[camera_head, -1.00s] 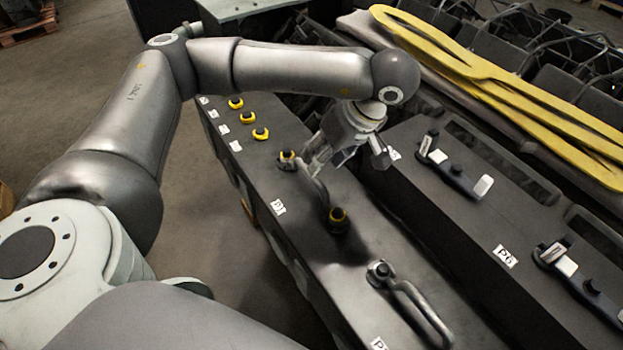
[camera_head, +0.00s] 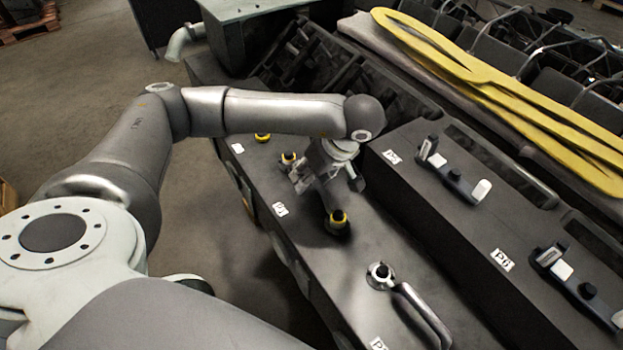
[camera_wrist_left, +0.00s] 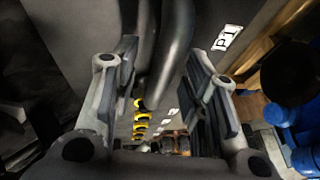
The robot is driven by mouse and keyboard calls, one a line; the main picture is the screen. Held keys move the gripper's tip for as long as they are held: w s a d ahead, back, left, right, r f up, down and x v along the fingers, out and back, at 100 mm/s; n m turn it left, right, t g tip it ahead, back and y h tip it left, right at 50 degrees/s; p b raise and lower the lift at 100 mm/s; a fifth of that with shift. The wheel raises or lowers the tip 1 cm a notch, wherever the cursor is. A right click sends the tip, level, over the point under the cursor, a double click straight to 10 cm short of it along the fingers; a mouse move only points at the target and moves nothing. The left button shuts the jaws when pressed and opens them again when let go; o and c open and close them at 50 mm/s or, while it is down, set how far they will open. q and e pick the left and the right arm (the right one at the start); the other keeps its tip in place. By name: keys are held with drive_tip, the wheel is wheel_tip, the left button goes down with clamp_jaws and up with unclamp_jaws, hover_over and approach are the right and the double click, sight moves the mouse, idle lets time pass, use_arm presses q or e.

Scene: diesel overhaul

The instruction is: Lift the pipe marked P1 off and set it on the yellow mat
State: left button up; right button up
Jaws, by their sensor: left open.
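The pipe P1 shows in the left wrist view as a dark curved tube (camera_wrist_left: 172,58) running between my open fingers, with its white P1 label (camera_wrist_left: 228,38) to the right. In the head view the P1 label (camera_head: 280,209) lies on the dark block, and my left gripper (camera_head: 308,184) is low over the pipe, hiding most of it. Yellow-ringed fittings show at the far end (camera_head: 288,158) and near end (camera_head: 338,220). My left gripper also shows in the wrist view (camera_wrist_left: 163,65), open, one finger each side of the pipe. Contact cannot be told.
Another curved pipe (camera_head: 415,305) lies nearer on the same block. The raised block to the right carries a P6 label (camera_head: 503,259) and small brackets (camera_head: 455,180). A long yellow looped piece (camera_head: 490,85) lies behind it. Open floor (camera_head: 225,260) is to the left.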

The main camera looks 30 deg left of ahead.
sight(306, 171)
use_arm(q)
drive_tip(key=shift+c, duration=0.8)
clamp_jaws()
drive_tip(key=shift+w+r+b, duration=0.1)
drive_tip(key=shift+r+b, duration=0.45)
drive_tip(key=shift+b, duration=0.1)
wheel_tip(306, 171, up, 2)
drive_tip(key=shift+r, duration=0.15)
drive_tip(key=s+d+r, duration=0.9)
drive_tip(key=d+r, duration=0.1)
drive_tip(key=r, duration=0.1)
drive_tip(key=shift+s+r+b, duration=0.3)
drive_tip(key=shift+s+r, duration=0.1)
